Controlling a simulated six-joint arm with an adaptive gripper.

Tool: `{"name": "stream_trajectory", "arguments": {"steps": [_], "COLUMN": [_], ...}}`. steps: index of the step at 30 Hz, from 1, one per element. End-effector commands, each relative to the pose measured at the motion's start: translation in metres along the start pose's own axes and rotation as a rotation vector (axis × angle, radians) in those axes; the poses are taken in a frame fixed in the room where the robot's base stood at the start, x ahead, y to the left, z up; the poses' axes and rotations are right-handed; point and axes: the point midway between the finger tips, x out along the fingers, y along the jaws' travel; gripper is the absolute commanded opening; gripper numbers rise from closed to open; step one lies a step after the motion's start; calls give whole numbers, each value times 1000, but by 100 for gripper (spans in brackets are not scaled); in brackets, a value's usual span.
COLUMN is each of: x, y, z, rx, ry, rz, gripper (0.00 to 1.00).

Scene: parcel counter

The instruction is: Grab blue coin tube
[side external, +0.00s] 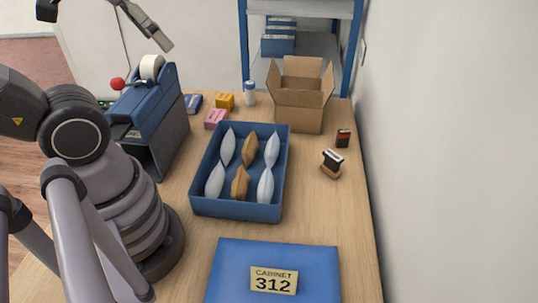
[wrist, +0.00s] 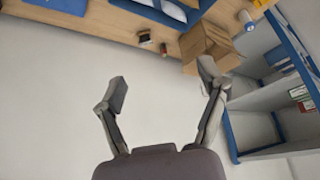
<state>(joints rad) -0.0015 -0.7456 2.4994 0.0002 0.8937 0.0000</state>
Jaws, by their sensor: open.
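A small upright cylinder in white and blue (side external: 250,93) stands at the back of the counter, left of the cardboard box. It is the only tube-like thing I see and seems to be the blue coin tube. It also shows at the upper right of the wrist view (wrist: 247,20). My gripper (wrist: 162,84) is open and empty, its fingers wide apart. In the side view it is partly cut off at the upper left (side external: 105,28), high up and well away from the tube.
An open cardboard box (side external: 296,104) stands beside the tube. Pink (side external: 215,119) and yellow (side external: 225,101) blocks lie nearby. A blue tray (side external: 235,210) holds several pouches.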

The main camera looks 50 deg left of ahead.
Motion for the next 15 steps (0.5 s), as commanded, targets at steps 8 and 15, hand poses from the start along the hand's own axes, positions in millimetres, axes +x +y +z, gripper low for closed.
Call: {"name": "stream_trajectory", "arguments": {"steps": [8,15], "x": [54,153], "y": [-29,-97], "z": [-81,-162], "rx": [-74,-159], "ry": [95,258], "rz": [-65,-157], "gripper": [73,73]}}
